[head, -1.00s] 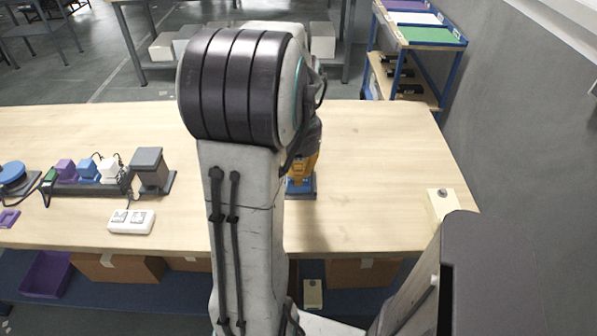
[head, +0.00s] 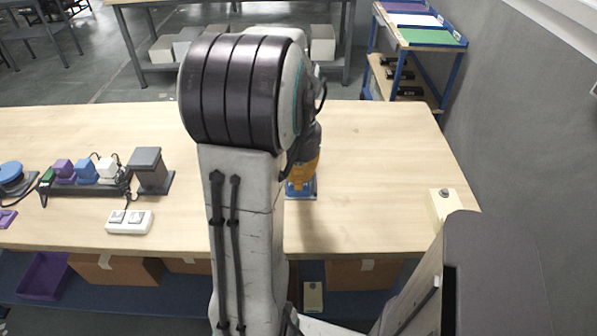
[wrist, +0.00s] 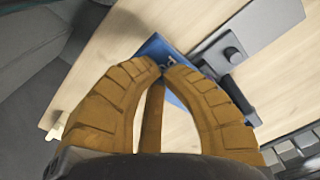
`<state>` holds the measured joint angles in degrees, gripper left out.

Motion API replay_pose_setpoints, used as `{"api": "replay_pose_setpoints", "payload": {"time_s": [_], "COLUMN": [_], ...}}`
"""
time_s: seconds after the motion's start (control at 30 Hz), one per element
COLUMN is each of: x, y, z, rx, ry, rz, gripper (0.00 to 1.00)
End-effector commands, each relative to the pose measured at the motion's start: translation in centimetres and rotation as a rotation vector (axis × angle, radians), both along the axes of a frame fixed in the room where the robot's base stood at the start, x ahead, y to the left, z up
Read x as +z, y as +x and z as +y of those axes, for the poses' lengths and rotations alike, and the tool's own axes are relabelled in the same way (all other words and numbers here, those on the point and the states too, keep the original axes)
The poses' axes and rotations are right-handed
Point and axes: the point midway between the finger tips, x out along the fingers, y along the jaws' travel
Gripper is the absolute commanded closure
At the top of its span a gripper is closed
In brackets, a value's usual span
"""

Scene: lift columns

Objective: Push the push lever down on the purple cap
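A small purple block (head: 64,169) sits in a black rack at the left of the table, beside a blue and a white block; I cannot tell whether it is the purple cap. No push lever can be made out clearly. My gripper (head: 303,182) is low over the table, mostly hidden behind my arm in the head view. In the wrist view its two yellow-orange fingers (wrist: 162,68) bow outward and their tips come together over a blue plate (wrist: 186,88). A brown bar shows between the fingers. Nothing is clearly held.
A pale box with a button (head: 442,203) is near the table's right edge. A blue shelf cart (head: 420,45) stands behind.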

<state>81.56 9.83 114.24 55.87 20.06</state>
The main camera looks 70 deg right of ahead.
Motion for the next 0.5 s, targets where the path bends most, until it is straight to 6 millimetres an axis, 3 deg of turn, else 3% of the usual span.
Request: {"api": "replay_pose_setpoints", "payload": {"time_s": [0.5], "x": [-1.15], "y": [0.0], "z": [0.0], "rx": [0.0], "ry": [0.001], "rz": [0.0], "gripper": [1.0]}}
